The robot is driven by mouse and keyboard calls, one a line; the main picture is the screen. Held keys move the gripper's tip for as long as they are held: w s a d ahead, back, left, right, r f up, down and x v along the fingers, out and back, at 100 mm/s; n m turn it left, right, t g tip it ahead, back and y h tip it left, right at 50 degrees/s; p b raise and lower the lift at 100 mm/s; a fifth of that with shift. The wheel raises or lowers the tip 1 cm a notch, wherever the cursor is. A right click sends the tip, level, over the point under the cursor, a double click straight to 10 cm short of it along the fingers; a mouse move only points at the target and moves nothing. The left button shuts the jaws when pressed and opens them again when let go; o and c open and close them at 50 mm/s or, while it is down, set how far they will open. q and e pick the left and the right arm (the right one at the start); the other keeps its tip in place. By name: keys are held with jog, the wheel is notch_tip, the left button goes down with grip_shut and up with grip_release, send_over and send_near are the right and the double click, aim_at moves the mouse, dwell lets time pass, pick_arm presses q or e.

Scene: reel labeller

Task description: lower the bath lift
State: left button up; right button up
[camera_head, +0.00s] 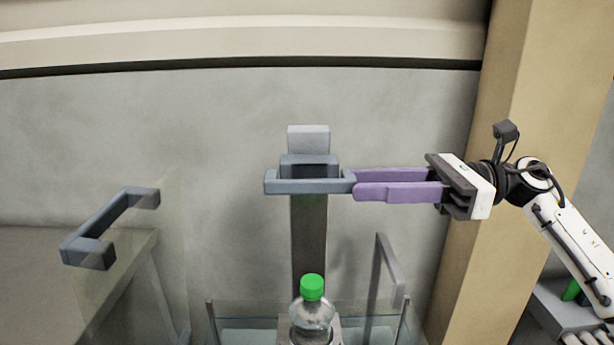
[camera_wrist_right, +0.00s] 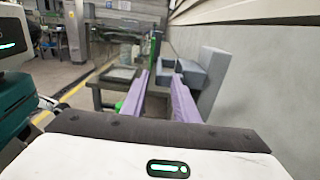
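The bath lift has a dark upright post (camera_head: 309,235) on the grey wall, with a grey carriage and a blue-grey handle (camera_head: 300,187) near its top. Below is a clear-walled bath (camera_head: 255,327), cut off by the picture's bottom edge. A clear bottle with a green cap (camera_head: 312,287) stands upright in front of the post. My right gripper (camera_head: 354,183) reaches in from the right, its purple fingertips at the handle's right end. In the right wrist view the fingers (camera_wrist_right: 162,74) are apart, with the blue-grey handle (camera_wrist_right: 190,72) close by. Contact is unclear. My left gripper is out of view.
A grey bracket-shaped handle (camera_head: 108,225) on a clear panel stands at the left beside a grey counter (camera_head: 60,290). A slanted grey bar (camera_head: 388,268) rises at the bath's right. A tan pillar (camera_head: 490,230) stands behind my right arm. The wall between is bare.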

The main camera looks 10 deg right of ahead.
aim_at(311, 180)
jog(key=a, duration=0.3)
jog(key=w+a+p, duration=0.1)
jog(key=a, duration=0.2)
jog(key=a+p, duration=0.1)
jog(key=a, duration=0.2)
jog(key=shift+w, duration=0.3)
jog(key=shift+d, duration=0.1)
grip_shut()
dwell(0.8)
